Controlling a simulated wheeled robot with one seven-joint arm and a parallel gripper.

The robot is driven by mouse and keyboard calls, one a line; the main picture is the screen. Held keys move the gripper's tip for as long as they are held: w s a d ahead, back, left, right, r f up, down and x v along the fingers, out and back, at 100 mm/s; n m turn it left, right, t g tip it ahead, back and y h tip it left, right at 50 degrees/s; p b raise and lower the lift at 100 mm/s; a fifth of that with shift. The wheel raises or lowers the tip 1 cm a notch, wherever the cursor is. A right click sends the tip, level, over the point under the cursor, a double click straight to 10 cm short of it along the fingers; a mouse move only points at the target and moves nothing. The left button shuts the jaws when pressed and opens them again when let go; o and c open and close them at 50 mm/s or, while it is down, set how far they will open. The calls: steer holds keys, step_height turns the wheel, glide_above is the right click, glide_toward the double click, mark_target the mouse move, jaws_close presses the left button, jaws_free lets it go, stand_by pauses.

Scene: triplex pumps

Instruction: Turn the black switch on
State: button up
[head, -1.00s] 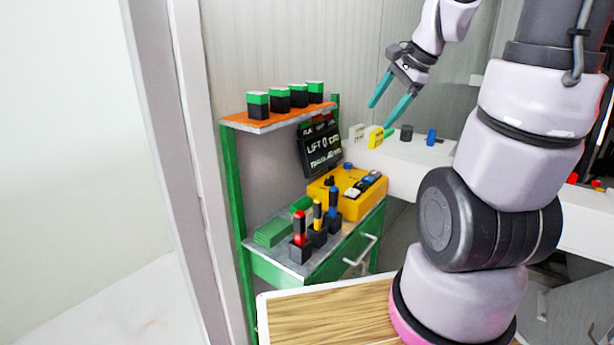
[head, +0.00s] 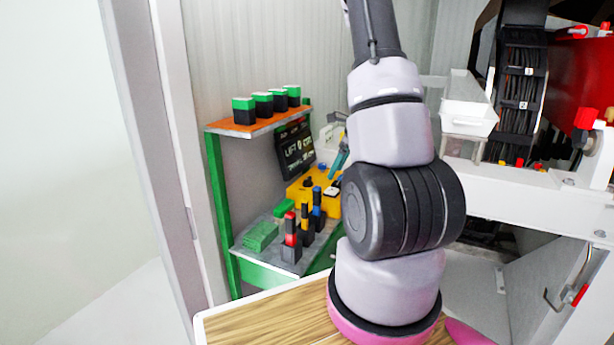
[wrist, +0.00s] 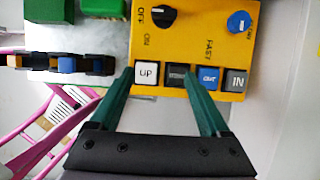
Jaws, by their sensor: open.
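The black switch is a round knob (wrist: 162,17) on the yellow control box (wrist: 200,48), beside the printed words OFF and ON. A small pale mark on the knob appears to face the OFF side. In the head view the knob (head: 307,181) sits on top of the yellow box (head: 296,195). My gripper (wrist: 158,76) is open and empty, with its teal fingers over the near edge of the box by the button row. The knob lies beyond the fingertips and apart from them. In the head view my arm hides most of the gripper.
White UP, black, blue OUT and grey IN buttons line the box edge, with a blue knob (wrist: 240,22) to the right. A shelf (head: 258,127) and dark sign (head: 295,146) rise behind.

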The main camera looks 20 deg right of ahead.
glide_above(308, 178)
steer(key=s+d, duration=0.1)
steer(key=s, duration=0.1)
steer(key=shift+d, duration=0.2)
steer(key=x, duration=0.3)
steer(key=shift+w+f, duration=0.15)
steer(key=shift+f, duration=0.2)
steer(key=shift+w+a+f, duration=0.2)
steer(key=shift+f, duration=0.35)
jaws_close()
